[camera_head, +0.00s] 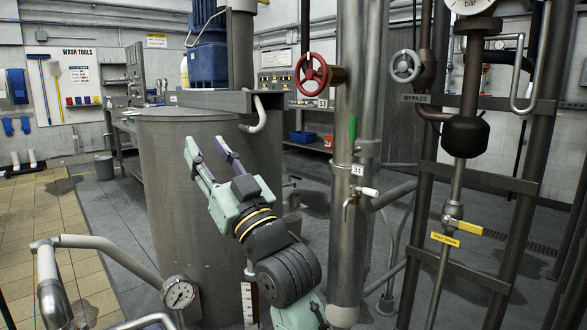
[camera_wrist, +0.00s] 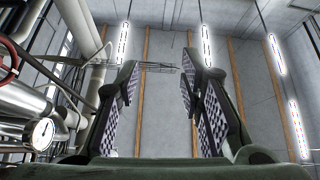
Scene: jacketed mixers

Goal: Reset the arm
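My gripper (camera_head: 208,160) is raised in front of the large grey cylindrical vessel in the head view, pointing up and to the left. Its two pale green fingers are apart with nothing between them. In the wrist view my gripper (camera_wrist: 161,95) also shows open, with chequered pads facing each other and the ceiling behind. My arm rises from the bottom of the head view, bent at a dark grey joint.
The grey vessel (camera_head: 165,210) stands close behind my gripper. To the right are a vertical pipe (camera_head: 347,230), a red handwheel (camera_head: 311,74) and a yellow-handled valve (camera_head: 462,226). A pressure gauge (camera_head: 179,293) and a curved pipe (camera_head: 100,243) are at lower left. Tiled floor (camera_head: 35,215) is open at left.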

